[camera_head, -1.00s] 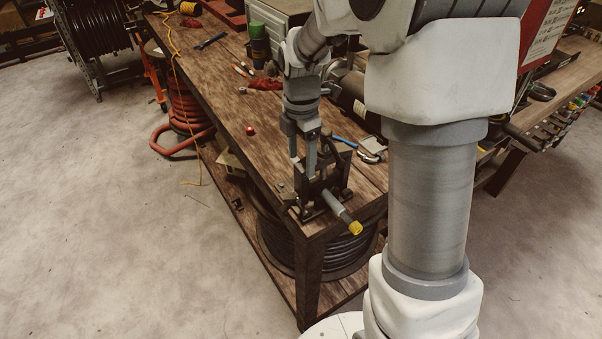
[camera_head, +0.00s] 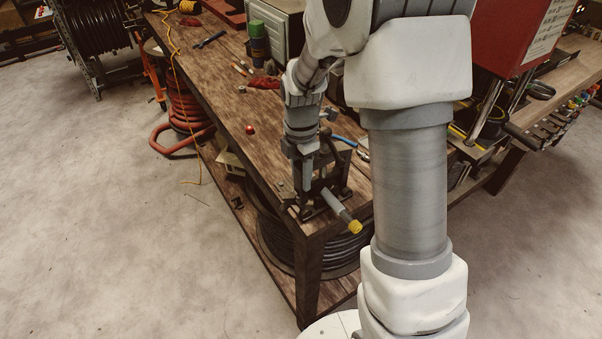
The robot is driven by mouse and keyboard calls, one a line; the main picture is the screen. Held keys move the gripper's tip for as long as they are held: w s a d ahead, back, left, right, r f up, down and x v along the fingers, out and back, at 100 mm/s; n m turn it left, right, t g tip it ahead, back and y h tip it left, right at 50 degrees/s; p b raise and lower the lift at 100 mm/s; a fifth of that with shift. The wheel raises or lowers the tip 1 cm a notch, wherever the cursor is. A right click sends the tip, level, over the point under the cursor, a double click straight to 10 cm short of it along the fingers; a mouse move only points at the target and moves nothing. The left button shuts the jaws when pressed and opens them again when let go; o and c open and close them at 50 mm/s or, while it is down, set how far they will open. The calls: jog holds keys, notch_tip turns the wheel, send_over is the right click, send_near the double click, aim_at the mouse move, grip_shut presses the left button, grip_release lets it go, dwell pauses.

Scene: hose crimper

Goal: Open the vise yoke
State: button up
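The vise (camera_head: 334,178) is a dark metal block bolted at the near corner of the wooden workbench. A grey tube with a yellow end (camera_head: 343,213) sticks out of its front, toward the lower right. My gripper (camera_head: 306,187) points down at the vise's left side, with a finger in front of the vise body. The fingers overlap the dark vise parts, so I cannot tell their gap or whether they touch the yoke. The yoke itself is not clearly distinguishable from the dark vise parts.
The workbench (camera_head: 228,105) has a small red ball (camera_head: 250,129), a red cloth (camera_head: 264,82) and a green-topped can (camera_head: 257,31) behind my gripper. A black hose coil (camera_head: 275,238) sits under the bench. My arm covers the right side. The floor at left is open.

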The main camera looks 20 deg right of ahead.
grip_shut()
dwell(0.9)
